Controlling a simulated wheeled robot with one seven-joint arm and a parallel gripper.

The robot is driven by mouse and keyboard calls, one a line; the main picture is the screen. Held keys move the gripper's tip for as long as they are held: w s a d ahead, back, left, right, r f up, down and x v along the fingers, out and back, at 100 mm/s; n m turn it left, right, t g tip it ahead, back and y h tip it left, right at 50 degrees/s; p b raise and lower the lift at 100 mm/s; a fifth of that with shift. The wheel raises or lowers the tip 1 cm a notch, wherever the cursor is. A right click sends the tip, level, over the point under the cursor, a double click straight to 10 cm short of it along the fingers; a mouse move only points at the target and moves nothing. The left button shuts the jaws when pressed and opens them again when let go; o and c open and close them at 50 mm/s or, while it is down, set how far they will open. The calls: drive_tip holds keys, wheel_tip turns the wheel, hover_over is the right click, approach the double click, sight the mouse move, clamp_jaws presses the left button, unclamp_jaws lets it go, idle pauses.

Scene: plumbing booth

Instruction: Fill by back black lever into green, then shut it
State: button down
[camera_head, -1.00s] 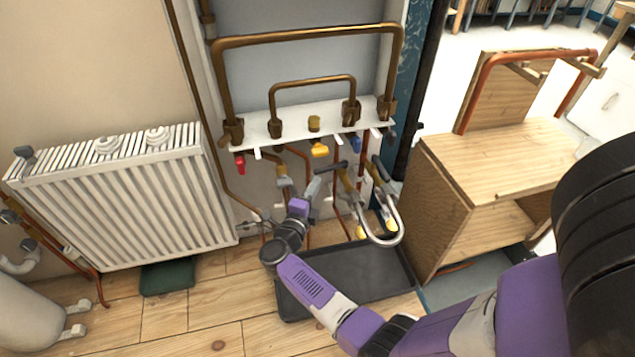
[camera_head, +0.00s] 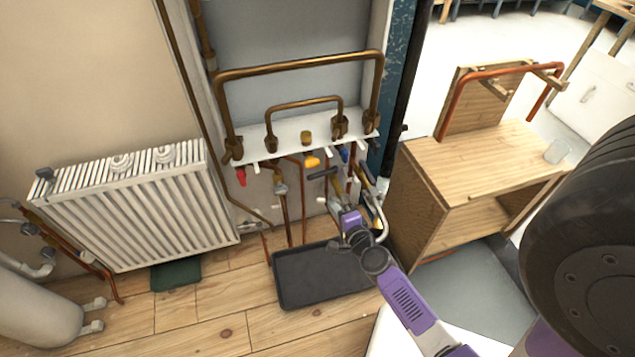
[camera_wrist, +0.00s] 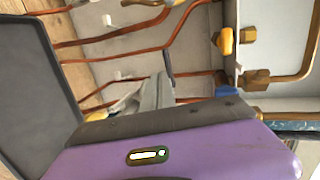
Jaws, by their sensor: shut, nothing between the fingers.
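Black levers show on the yellow-bodied taps under the white pipe shelf in the head view; one lever (camera_head: 323,173) sticks out to the left, and another (camera_head: 364,170) is to its right. I cannot tell for sure which is the back one. My gripper (camera_head: 335,207) is shut and empty, just below and in front of these taps. In the wrist view my gripper (camera_wrist: 150,95) points towards the copper pipes, with no lever between its fingers. I see no clearly green vessel at the taps.
A black tray (camera_head: 318,277) lies on the floor below the taps. A red handle (camera_head: 241,177) and yellow handle (camera_head: 312,161) hang under the shelf (camera_head: 290,135).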

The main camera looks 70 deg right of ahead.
drive_tip(key=b, duration=0.2)
approach(312, 178)
drive_tip(key=s+f+x, duration=0.1)
drive_tip(key=x, duration=0.5)
drive_tip(key=shift+w+d+r, duration=0.1)
drive_tip(key=shift+w+d, duration=0.25)
drive_tip(key=shift+w, duration=0.15)
drive_tip(key=shift+w+d, duration=0.4)
drive_tip(key=shift+w, duration=0.3)
drive_tip(key=shift+w+r, duration=0.15)
drive_tip(key=shift+w, duration=0.1)
drive_tip(key=shift+s, duration=0.15)
